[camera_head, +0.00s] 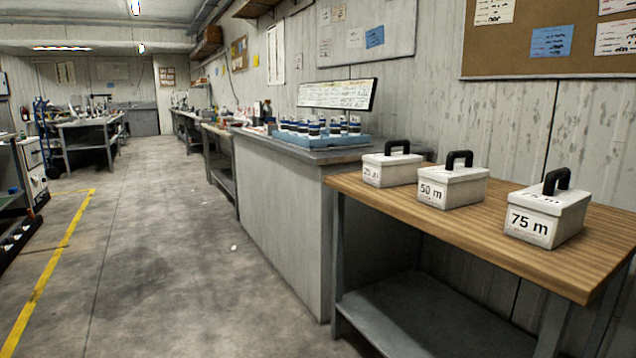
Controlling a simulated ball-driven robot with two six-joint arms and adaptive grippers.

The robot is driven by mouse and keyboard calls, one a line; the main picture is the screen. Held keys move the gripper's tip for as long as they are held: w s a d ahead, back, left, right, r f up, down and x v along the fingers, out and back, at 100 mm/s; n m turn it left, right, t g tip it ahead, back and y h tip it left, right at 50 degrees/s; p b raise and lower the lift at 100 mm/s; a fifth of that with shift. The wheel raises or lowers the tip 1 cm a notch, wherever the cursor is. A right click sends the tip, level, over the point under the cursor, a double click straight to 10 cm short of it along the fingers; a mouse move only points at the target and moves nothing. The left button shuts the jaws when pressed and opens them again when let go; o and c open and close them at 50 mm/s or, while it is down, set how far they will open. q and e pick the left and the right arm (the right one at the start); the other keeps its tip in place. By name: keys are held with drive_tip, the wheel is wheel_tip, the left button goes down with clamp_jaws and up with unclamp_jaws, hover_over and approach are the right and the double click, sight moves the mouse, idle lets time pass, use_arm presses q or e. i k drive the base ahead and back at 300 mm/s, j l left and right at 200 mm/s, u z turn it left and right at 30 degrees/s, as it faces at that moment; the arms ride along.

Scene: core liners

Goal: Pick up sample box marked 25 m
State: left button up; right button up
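The white sample box marked 25 m (389,169) stands upright at the far left end of the wooden-topped table (455,231). It has a black handle on its lid, and its label is small but reads 25 m. A box marked 50 m (452,188) stands to its right, and a box marked 75 m (546,217) stands farther right and nearer. The three boxes are apart from each other, all with black handles up. Neither of my grippers is in view.
A grey counter (281,215) adjoins the table's left end, with a blue rack (318,139) of small containers and a sign board (338,94) on it. The table has a low grey shelf (430,315). The concrete floor (165,260) to the left is clear.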

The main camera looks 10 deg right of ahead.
sight(388, 169)
drive_tip(key=i+z, duration=0.1)
drive_tip(key=i, duration=0.4)
drive_tip(key=i+j, duration=0.15)
drive_tip(key=i, duration=0.4)
drive_tip(key=i+j+z, duration=0.15)
drive_tip(key=i, duration=0.35)
